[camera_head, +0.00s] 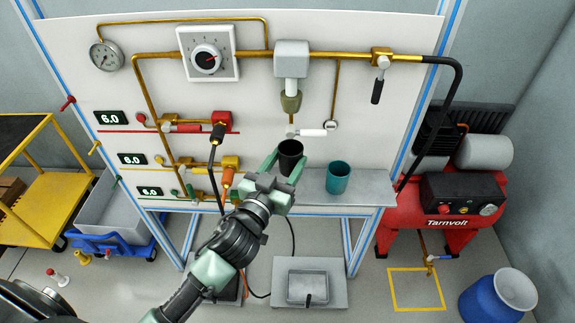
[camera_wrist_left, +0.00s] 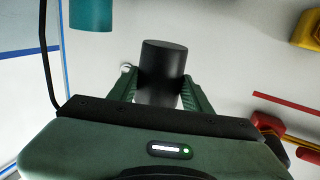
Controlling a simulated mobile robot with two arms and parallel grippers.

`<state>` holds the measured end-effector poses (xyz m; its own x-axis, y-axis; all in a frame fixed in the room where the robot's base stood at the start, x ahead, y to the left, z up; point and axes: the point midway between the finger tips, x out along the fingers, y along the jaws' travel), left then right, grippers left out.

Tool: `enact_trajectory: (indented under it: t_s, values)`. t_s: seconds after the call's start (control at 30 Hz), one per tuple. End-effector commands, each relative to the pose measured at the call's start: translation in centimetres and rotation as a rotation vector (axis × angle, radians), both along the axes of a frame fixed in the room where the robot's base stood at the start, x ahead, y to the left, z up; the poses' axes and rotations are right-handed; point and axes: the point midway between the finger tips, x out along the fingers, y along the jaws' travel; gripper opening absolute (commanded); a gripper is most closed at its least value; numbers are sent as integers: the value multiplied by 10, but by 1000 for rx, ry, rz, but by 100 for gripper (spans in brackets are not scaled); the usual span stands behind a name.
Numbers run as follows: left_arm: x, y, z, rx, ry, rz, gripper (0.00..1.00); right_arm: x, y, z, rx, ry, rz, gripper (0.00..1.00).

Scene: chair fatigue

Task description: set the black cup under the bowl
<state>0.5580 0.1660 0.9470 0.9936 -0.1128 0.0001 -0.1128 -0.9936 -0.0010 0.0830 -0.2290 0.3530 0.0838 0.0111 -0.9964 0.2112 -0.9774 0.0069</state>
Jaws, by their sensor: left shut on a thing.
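The black cup (camera_head: 290,157) is upright between the green fingers of my left gripper (camera_head: 285,166), in front of the panel near the left end of the grey shelf. The gripper is shut on it. In the left wrist view the black cup (camera_wrist_left: 162,70) sits between the two fingers. The olive filter bowl (camera_head: 291,102) hangs below a grey housing (camera_head: 292,60), above the cup, with a drain and a white lever (camera_head: 312,132) between them. I cannot tell whether the cup touches the shelf. My right gripper is not in view.
A teal cup (camera_head: 338,178) stands on the shelf (camera_head: 372,188), right of the black cup. Pipes, a black-handled valve (camera_head: 377,90) and red, black and orange fittings line the panel. A red compressor (camera_head: 440,220) stands at right; a yellow cart (camera_head: 50,205) stands at left.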

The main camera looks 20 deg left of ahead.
Motion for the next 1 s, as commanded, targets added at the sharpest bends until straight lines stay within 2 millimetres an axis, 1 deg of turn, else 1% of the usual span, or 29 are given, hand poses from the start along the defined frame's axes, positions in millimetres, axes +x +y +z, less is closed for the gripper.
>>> enact_trajectory:
  t_s: [0.03,0.17,0.2,0.23,0.3,0.47,0.6,0.67,0.8,1.0]
  values:
    - [12,4,4,3,-2,1,5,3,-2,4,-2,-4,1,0]
    - [37,11,3,3,-1,1,5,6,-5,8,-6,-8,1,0]
    - [36,10,-10,-2,4,1,5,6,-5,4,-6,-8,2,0]
    - [35,10,-16,-2,5,2,5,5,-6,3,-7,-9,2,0]
    - [34,10,-24,-3,4,1,5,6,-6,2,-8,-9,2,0]
    - [34,10,-34,-2,1,1,5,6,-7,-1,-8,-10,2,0]
    - [34,10,-57,-3,3,2,5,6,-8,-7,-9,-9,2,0]
    - [34,10,-65,-4,3,1,5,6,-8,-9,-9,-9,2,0]
    - [38,11,-71,-1,0,0,5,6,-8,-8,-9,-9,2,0]
    - [38,11,-71,-1,0,0,5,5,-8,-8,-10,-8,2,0]
